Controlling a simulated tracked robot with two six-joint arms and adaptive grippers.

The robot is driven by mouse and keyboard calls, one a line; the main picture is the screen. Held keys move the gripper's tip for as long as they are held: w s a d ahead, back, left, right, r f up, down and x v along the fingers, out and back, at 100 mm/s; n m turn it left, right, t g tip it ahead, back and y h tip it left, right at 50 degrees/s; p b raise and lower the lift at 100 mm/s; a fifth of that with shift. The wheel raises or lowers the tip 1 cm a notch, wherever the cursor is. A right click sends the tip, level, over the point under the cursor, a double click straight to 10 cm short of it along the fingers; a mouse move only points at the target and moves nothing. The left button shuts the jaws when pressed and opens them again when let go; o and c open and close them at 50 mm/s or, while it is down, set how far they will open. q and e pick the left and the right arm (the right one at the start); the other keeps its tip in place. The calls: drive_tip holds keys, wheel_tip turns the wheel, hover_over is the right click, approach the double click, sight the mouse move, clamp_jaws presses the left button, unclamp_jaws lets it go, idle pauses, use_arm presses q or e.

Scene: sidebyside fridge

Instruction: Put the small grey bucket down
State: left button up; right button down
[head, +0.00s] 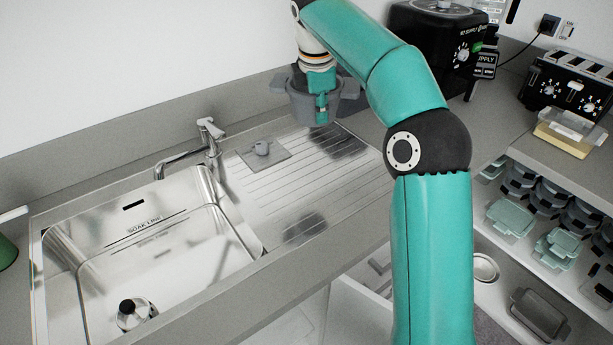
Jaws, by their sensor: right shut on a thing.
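The small grey bucket (298,101) is at the back of the counter, at the far end of the ribbed drainboard (280,185). My right gripper (321,108) points down at the bucket and is shut on it at its near side. The gripper and arm hide part of the bucket. A dark reflection shows on the drainboard below and to the right of it. I cannot tell whether the bucket's base touches the surface. My left gripper is not in view.
A steel sink (150,260) with a tap (207,140) lies to the left. A black appliance (430,40) and a toaster (570,85) stand to the right. Open shelves hold several containers (510,217). The drainboard's front is clear.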

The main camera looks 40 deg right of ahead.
drive_tip(key=shift+s+a+f+b+x, duration=0.15)
drive_tip(key=shift+s+a+b+x, duration=0.35)
drive_tip(key=shift+x, duration=2.7)
drive_tip(key=shift+s+a+f+b+x, duration=0.15)
drive_tip(key=shift+a+b+x, duration=0.55)
drive_tip(key=shift+x, duration=2.55)
drive_tip(key=shift+s+a+f+b+x, duration=0.15)
drive_tip(key=shift+s+a+b+x, duration=0.4)
drive_tip(key=shift+x, duration=2.65)
drive_tip(key=shift+w+a, duration=0.15)
drive_tip(key=shift+w, duration=0.05)
drive_tip(key=shift+f, duration=0.2)
drive_tip(key=c, duration=1.2)
unclamp_jaws()
drive_tip(key=v, duration=1.2)
drive_tip(key=shift+p, duration=0.4)
